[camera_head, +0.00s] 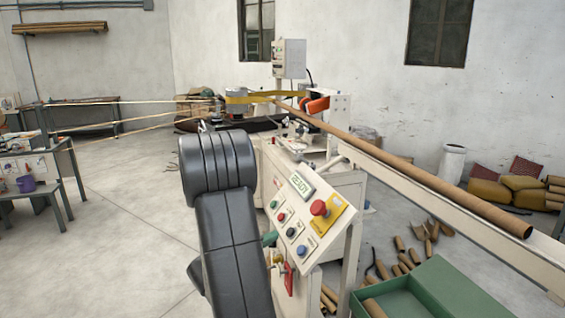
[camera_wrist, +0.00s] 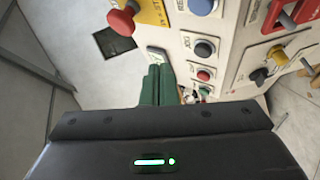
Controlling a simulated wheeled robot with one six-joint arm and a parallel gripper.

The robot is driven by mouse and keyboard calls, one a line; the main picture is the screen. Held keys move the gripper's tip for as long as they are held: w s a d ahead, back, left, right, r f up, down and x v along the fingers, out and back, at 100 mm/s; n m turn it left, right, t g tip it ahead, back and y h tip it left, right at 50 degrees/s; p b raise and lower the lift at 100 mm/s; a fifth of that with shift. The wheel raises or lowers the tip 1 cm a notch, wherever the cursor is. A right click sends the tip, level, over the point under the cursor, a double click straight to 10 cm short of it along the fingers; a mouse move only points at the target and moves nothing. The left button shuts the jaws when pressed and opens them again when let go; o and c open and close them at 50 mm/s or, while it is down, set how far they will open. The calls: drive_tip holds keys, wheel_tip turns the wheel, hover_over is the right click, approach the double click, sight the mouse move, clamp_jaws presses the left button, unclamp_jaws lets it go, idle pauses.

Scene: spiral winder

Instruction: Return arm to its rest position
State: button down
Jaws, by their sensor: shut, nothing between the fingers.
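My gripper (camera_wrist: 157,75) shows in the wrist view as two green fingers pressed together with nothing between them. In the head view its green tip (camera_head: 270,239) shows just right of my dark arm, close to the left side of the control panel (camera_head: 301,216); the arm hides the rest. The panel carries a red mushroom knob (camera_head: 319,208) on a yellow plate, several coloured buttons and a display reading READY. In the wrist view the red knob (camera_wrist: 122,20) is at upper left and a red button (camera_wrist: 205,74) is right of the fingers. I cannot tell whether the fingers touch the panel.
The winder machine (camera_head: 318,155) stands behind the panel, with a long brown tube (camera_head: 430,184) along its rail to the right. A green bin (camera_head: 440,285) is at lower right, near loose tubes on the floor. The floor (camera_head: 125,225) to the left is clear.

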drive_tip(key=shift+s+a+r, duration=0.15)
drive_tip(key=shift+a+r, duration=0.3)
drive_tip(key=shift+a, duration=0.05)
drive_tip(key=w+d+f+b, duration=0.1)
drive_tip(key=d+f+b, duration=0.3)
drive_tip(key=b, duration=0.1)
drive_tip(key=shift+w+d+f, duration=0.15)
drive_tip(key=shift+w, duration=0.1)
drive_tip(key=b, duration=0.2)
drive_tip(key=shift+s+b, duration=0.1)
drive_tip(key=shift+b, duration=0.2)
